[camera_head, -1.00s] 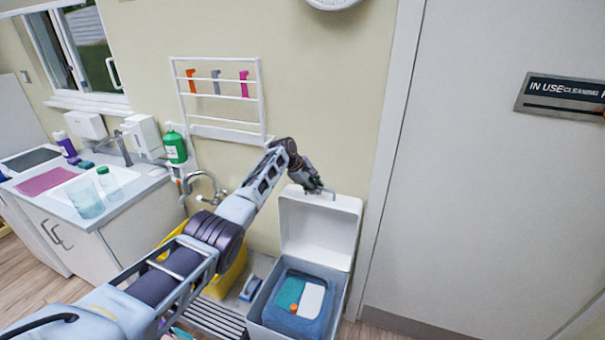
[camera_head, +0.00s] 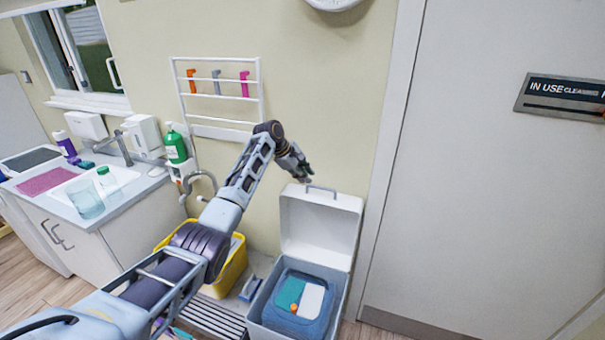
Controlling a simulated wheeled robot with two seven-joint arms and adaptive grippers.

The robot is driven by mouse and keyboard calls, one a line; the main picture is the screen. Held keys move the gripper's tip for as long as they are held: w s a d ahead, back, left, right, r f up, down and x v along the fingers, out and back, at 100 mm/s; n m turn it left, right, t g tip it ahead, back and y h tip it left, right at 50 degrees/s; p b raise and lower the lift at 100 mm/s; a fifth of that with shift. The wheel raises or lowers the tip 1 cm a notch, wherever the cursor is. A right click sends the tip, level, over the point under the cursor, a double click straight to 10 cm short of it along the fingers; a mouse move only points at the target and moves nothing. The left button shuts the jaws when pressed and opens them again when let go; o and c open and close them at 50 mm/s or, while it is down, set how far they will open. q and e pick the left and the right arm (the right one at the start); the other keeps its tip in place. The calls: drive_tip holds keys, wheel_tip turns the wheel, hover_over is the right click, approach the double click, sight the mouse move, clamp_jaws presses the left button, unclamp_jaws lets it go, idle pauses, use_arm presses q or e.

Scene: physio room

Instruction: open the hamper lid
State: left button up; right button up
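The hamper (camera_head: 345,287) stands on the floor against the wall, beside the door frame. Its white lid (camera_head: 318,232) is raised, standing nearly upright at the back, with a grey handle (camera_head: 322,189) on its top edge. Inside the hamper lies a blue item with a green and white panel and a small orange spot. My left gripper (camera_head: 306,176) is just above and left of the handle and looks apart from it. Its fingers are small and dark here, so their opening is unclear. My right gripper is not in view.
A counter with a sink (camera_head: 120,172) and bottles stands at left. A yellow bucket (camera_head: 236,266) and a slatted grey rack (camera_head: 212,318) are left of the hamper. A wall rack (camera_head: 219,118) hangs above. A closed door (camera_head: 480,200) is at right.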

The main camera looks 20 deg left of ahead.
use_arm(q)
drive_tip(key=shift+s+a+r, duration=0.25)
drive_tip(key=shift+r, duration=0.25)
drive_tip(key=shift+f, duration=0.1)
